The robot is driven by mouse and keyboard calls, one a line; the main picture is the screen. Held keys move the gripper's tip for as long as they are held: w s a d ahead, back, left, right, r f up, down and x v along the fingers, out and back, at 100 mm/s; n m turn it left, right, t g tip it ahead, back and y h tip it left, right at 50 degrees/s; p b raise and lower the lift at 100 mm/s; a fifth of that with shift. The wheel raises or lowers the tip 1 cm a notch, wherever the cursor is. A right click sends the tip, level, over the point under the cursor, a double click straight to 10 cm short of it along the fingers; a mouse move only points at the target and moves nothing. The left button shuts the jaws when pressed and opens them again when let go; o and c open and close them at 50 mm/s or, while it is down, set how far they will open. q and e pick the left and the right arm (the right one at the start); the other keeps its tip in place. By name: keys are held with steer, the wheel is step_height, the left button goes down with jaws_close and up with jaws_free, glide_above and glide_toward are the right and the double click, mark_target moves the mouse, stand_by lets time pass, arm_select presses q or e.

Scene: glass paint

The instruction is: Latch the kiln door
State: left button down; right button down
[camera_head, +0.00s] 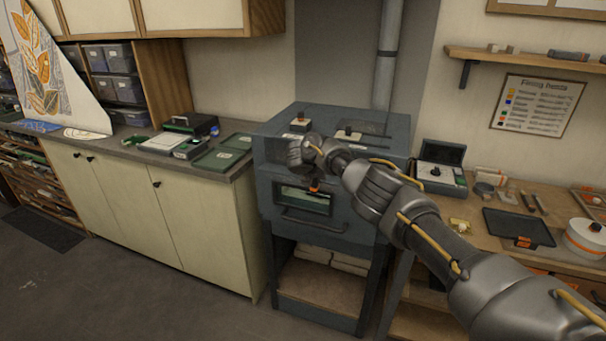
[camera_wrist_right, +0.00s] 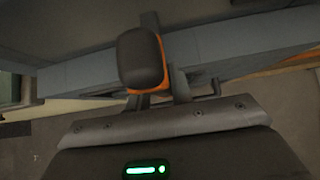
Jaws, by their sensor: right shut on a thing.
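The kiln (camera_head: 264,170) is a grey-blue metal box on a stand in the middle of the head view. Its door, with a small window (camera_head: 303,199) and a bar handle (camera_head: 313,223), looks closed against the front. My right gripper (camera_head: 314,180) is at the upper part of the door, shut on the latch handle. In the right wrist view the latch handle (camera_wrist_right: 143,58) is a dark rounded grip with an orange edge, just beyond the gripper (camera_wrist_right: 152,100). My arm hides part of the door's right side and the latch mount. My left gripper is out of view.
A counter (camera_head: 120,147) with green trays and boxes stands left of the kiln. A workbench (camera_head: 470,210) with a case, a dark tray and tools is on the right. Small items sit on the kiln top. The floor (camera_head: 130,280) in front is clear.

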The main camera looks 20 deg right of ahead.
stand_by(0.5)
steer(key=c, duration=1.2)
jaws_free()
steer(key=shift+f, duration=0.1)
steer(key=shift+c, duration=0.2)
steer(key=v, duration=1)
steer(key=shift+s+a+r, duration=0.2)
steer(key=shift+a+r, duration=0.05)
steer(key=shift+r, duration=0.05)
